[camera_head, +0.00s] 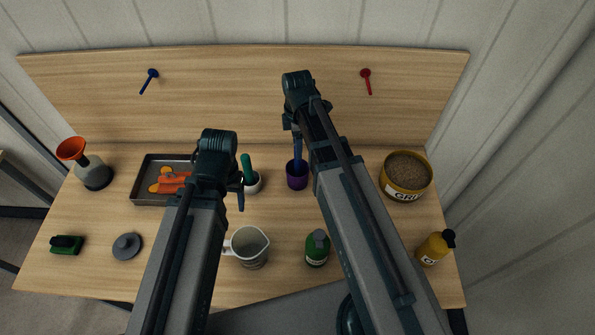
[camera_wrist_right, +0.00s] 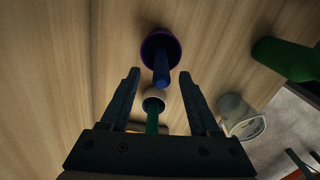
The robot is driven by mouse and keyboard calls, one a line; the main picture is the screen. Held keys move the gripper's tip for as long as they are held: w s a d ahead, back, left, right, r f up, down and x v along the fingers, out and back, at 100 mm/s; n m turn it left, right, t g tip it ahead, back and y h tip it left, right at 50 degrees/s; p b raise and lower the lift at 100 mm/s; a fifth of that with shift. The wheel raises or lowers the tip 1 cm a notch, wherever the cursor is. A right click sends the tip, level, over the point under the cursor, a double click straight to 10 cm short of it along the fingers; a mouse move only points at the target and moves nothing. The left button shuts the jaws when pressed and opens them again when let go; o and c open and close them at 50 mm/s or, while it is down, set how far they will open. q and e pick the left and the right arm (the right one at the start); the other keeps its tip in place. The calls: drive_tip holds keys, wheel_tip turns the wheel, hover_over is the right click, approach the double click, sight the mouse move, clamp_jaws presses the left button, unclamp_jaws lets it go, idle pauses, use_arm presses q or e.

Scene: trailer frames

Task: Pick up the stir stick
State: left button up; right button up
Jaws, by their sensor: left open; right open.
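A blue stick (camera_head: 298,150) stands in a purple cup (camera_head: 297,181) at the middle of the table. In the right wrist view the blue stick (camera_wrist_right: 161,72) points toward the camera out of the purple cup (camera_wrist_right: 172,42). My right gripper (camera_head: 297,128) is open above the cup, and in its wrist view (camera_wrist_right: 159,74) the stick's end shows between the fingertips. I cannot tell whether they touch it. A green stick (camera_head: 246,166) stands in a small white cup (camera_head: 253,184) to the left. My left gripper (camera_head: 240,198) is open and empty beside the white cup.
A metal tray (camera_head: 142,189) with orange items, a flask (camera_head: 94,174) and a grey lid (camera_head: 127,245) are left. A measuring jug (camera_head: 249,246) and green bottle (camera_head: 317,249) are in front. A yellow tin (camera_head: 405,177) and yellow bottle (camera_head: 433,249) stand right. A wooden backboard (camera_head: 230,90) rises behind.

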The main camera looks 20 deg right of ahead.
sight(298, 165)
use_arm(q)
drive_tip(key=shift+f, duration=0.4)
use_arm(e)
drive_tip(key=shift+f, duration=0.4)
use_arm(q)
wheel_tip(298, 165, down, 5)
drive_tip(key=b, duration=0.5)
use_arm(e)
wheel_tip(298, 165, down, 5)
drive_tip(key=shift+s+f, duration=0.1)
clamp_jaws()
